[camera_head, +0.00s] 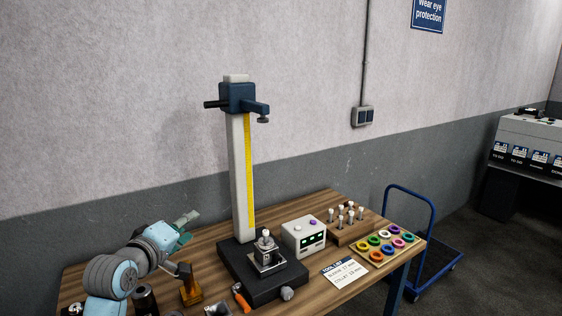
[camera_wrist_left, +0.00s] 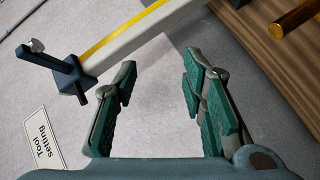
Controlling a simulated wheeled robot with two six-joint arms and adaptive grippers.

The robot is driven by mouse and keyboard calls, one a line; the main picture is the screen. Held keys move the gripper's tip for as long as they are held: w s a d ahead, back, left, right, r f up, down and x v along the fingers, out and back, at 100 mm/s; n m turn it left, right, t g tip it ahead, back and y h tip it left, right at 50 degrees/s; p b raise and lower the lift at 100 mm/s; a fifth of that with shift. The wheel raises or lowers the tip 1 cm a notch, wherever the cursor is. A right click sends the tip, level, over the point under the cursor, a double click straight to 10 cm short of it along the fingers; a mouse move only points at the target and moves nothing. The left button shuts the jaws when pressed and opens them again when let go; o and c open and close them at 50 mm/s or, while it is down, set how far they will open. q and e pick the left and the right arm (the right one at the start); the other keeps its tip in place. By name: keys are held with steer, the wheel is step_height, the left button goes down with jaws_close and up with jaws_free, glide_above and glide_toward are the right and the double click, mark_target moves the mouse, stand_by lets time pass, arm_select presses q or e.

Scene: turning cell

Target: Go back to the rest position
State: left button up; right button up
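My left gripper (camera_head: 184,229) is over the left part of the wooden table (camera_head: 205,240), left of the tall height-setting column (camera_head: 238,170). In the left wrist view its two green fingers (camera_wrist_left: 158,92) are spread apart with nothing between them. The column with its yellow scale also shows in the left wrist view (camera_wrist_left: 135,38), beyond the fingers. My right gripper is not in either view.
The column's dark base (camera_head: 262,285) holds a metal holder (camera_head: 267,255). A white display box (camera_head: 304,237), a wooden block with several pins (camera_head: 350,225), a tray of coloured rings (camera_head: 385,245) and a card (camera_head: 345,271) stand to the right. A blue trolley (camera_head: 433,235) is beyond the table.

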arm_select(q)
steer(key=s+f+m+g+y, duration=0.1)
steer(key=s+f+m+g, duration=0.2)
steer(key=s+f, duration=0.75)
steer(key=s+f+m+g+y, duration=0.1)
steer(key=s+f+m+g, duration=0.2)
steer(key=s+f, duration=0.7)
steer(key=s+a+f+m+g+y, duration=0.1)
steer(key=s+f+m+g, duration=0.15)
steer(key=s+f, duration=0.55)
steer(key=s+a+f+m+g+y, duration=0.1)
steer(key=s+f+m+g, duration=0.3)
steer(key=s, duration=0.9)
step_height(320, 180, down, 24)
steer(key=s+a+n+b, duration=0.2)
steer(key=b, duration=0.2)
steer(key=s+f+g+b, duration=0.1)
steer(key=s+f, duration=1.2)
steer(key=shift+a+f+b, duration=0.2)
steer(key=shift+a+b, duration=0.2)
steer(key=shift+a, duration=0.05)
steer(key=shift+s, duration=0.1)
